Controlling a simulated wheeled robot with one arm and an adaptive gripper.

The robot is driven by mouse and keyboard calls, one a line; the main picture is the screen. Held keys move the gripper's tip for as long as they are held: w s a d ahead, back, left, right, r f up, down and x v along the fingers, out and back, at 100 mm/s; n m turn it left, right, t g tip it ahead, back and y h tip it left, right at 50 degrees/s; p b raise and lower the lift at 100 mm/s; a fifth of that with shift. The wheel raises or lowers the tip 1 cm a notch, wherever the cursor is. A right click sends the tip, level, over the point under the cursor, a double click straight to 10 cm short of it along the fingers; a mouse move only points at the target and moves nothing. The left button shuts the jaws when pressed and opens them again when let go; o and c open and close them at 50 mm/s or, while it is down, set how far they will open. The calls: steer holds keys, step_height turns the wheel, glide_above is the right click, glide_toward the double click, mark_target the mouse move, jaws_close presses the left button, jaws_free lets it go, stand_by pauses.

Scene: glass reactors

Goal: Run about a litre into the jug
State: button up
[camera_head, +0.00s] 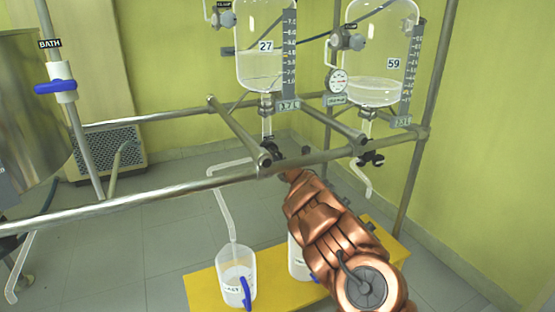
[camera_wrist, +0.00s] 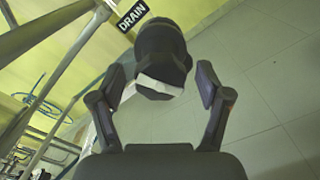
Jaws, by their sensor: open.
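Reactor 27 (camera_head: 262,62) is a glass vessel with pale liquid near its bottom and a scale beside it. Below it, a dark drain valve (camera_head: 268,143) feeds a white outlet tube (camera_head: 225,208) that ends over a jug (camera_head: 235,275) with a blue handle. The jug's contents are unclear. My gripper (camera_head: 284,172) is at this valve, mostly hidden by my copper arm. In the wrist view, my gripper (camera_wrist: 160,84) is open, its fingers either side of a black knob (camera_wrist: 160,55) with a white band, near a DRAIN label (camera_wrist: 133,15). Contact is not visible.
Reactor 59 (camera_head: 376,65), with a gauge (camera_head: 337,82), stands at right above its own valve and tube. A second white vessel (camera_head: 297,262) is partly behind my arm on the yellow bench (camera_head: 205,285). Metal rails (camera_head: 130,200) cross in front. A steel bath (camera_head: 35,105) stands at left.

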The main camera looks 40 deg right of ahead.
steer(key=shift+c, duration=0.3)
steer(key=c, duration=1.1)
